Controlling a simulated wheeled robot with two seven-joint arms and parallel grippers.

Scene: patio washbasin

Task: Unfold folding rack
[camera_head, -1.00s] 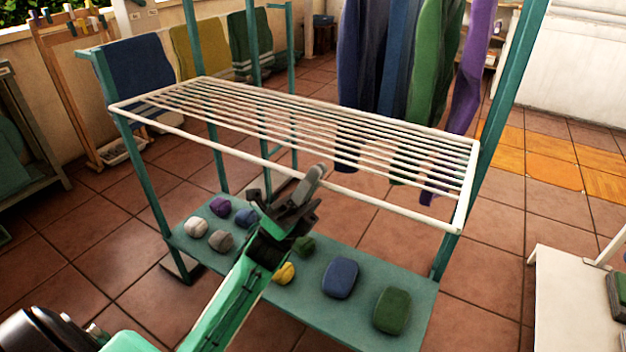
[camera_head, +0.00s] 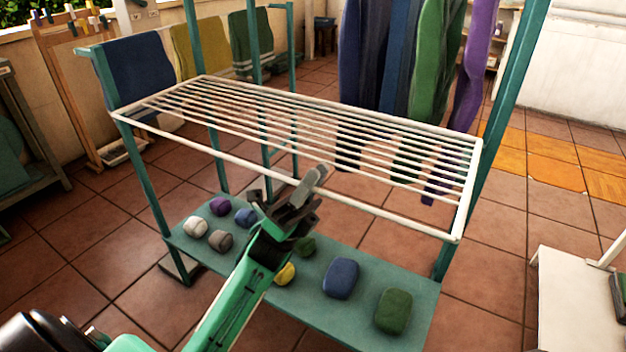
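The folding rack (camera_head: 300,118) is a white wire shelf on a teal frame. It spans the frame roughly level, with its long front bar facing me. My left gripper (camera_head: 302,186) is at the middle of that front bar, with its fingertips at or just below the bar. Its fingers look parted, and one tip overlaps the bar; I cannot tell whether they touch it. My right gripper is out of view.
A teal lower shelf (camera_head: 262,298) holds several rolled cloths, including a blue one (camera_head: 341,278) and a green one (camera_head: 392,311). Long garments (camera_head: 410,60) hang behind the rack. A white table (camera_head: 565,300) stands at right. Tiled floor lies around.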

